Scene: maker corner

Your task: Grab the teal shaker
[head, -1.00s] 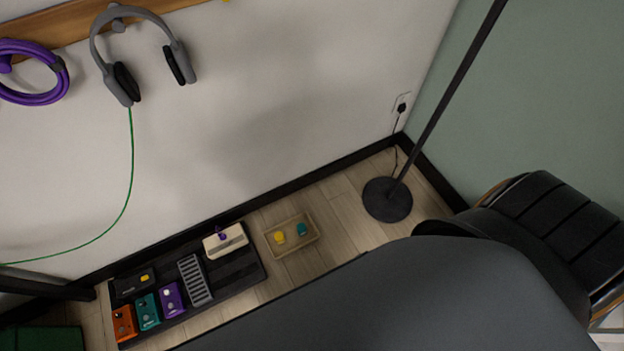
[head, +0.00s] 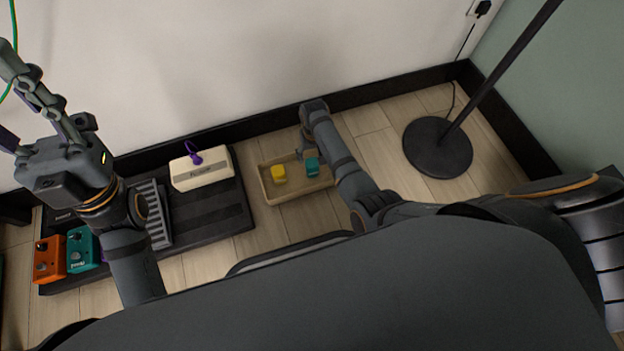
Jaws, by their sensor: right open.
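The teal shaker (head: 312,167) is a small teal block-like piece at the right side of a shallow tan tray (head: 298,193) on the floor. A yellow piece (head: 279,173) lies to its left in the same tray. My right gripper (head: 304,150) is open and points down at the tray's back edge, just behind the teal shaker. Its fingers are small and partly hidden, and I cannot tell whether they touch the shaker. My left gripper (head: 12,98) is at the left edge, its fingers spread apart and partly cut off by the frame.
A dark pedalboard (head: 215,213) left of the tray holds a cream pedal (head: 201,170), an orange pedal (head: 49,260) and a teal pedal (head: 83,250). A lamp stand base (head: 438,145) stands to the right. The wall skirting (head: 255,120) runs close behind the tray.

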